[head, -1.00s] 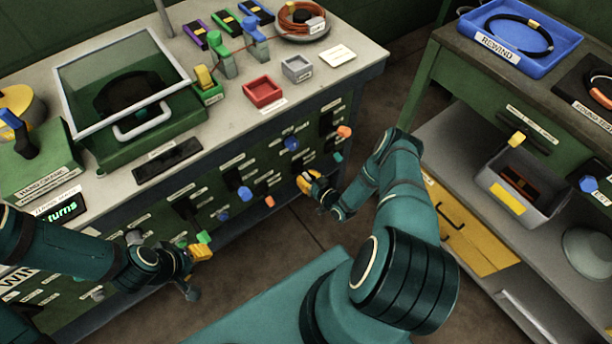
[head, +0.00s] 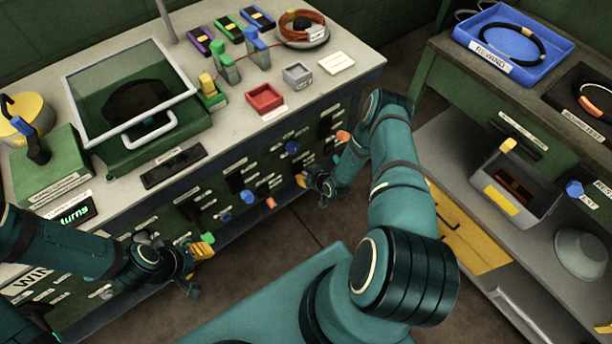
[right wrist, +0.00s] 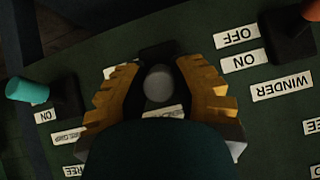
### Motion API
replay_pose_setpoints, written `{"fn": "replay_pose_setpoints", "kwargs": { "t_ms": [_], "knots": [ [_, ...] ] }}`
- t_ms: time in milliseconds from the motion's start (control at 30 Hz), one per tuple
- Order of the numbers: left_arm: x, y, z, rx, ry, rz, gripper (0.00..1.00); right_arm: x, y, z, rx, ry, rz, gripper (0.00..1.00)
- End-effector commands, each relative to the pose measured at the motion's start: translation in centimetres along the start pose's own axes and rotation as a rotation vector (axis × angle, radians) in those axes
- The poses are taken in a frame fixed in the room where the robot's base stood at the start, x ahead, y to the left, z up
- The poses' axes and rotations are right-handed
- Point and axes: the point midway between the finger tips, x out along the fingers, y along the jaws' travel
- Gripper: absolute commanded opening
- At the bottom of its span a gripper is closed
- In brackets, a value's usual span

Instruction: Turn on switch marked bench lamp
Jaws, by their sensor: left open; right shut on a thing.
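The green switch panel (head: 222,192) on the bench front carries several coloured knobs with small white labels, too small to read in the head view. My right gripper (head: 303,182) is at this panel; the right wrist view shows its yellow fingers (right wrist: 162,90) closed around a pale grey round knob (right wrist: 158,84). Labels beside that knob are partly covered, so I cannot read its name. A teal knob (right wrist: 27,90) with an ON label is to the left, and an orange-red knob (right wrist: 312,12) by WINDER at upper right. My left gripper (head: 203,248) is open and empty before the panel's lower left.
The bench top holds a glass-lidded green box (head: 135,90), a red tray (head: 264,98), a grey tray (head: 297,74) and a cable coil (head: 302,29). A second bench with a blue tray (head: 513,42) and grey bin (head: 515,188) stands right. Floor shows between the benches.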

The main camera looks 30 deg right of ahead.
Motion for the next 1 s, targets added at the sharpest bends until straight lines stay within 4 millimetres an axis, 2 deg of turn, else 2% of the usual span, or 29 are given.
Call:
{"fn": "replay_pose_setpoints", "kwargs": {
  "t_ms": [300, 333, 400, 433, 767, 867, 1000],
  "knots": [
    [0.0, 0.0, 0.0, 0.000, 0.000, 0.000, 0.47, 0.0, -0.1, 0.1, 0.001, -0.005, -0.001, 0.00],
    [0.0, 0.0, 0.0, 0.000, 0.000, 0.000, 0.47, 0.0, -0.1, 0.1, 0.001, -0.005, -0.001, 0.30],
    [0.0, 0.0, 0.0, 0.000, 0.000, 0.000, 0.47, 0.0, -0.1, 0.1, 0.001, -0.004, -0.001, 0.55],
    [0.0, 0.0, 0.0, 0.000, 0.000, 0.000, 0.47, 0.0, -0.1, 0.1, 0.001, -0.004, -0.001, 0.58],
    [0.0, 0.0, 0.0, 0.000, 0.000, 0.000, 0.47, -0.2, 0.0, 0.0, 0.000, -0.001, 0.000, 0.58],
    [0.0, 0.0, 0.0, 0.000, 0.000, 0.000, 0.47, -0.9, 0.1, 0.0, 0.000, -0.001, 0.000, 0.58],
    [0.0, 0.0, 0.0, 0.000, 0.000, 0.000, 0.47, -3.0, 0.1, 0.0, 0.002, -0.002, 0.001, 0.58]
  ]
}}
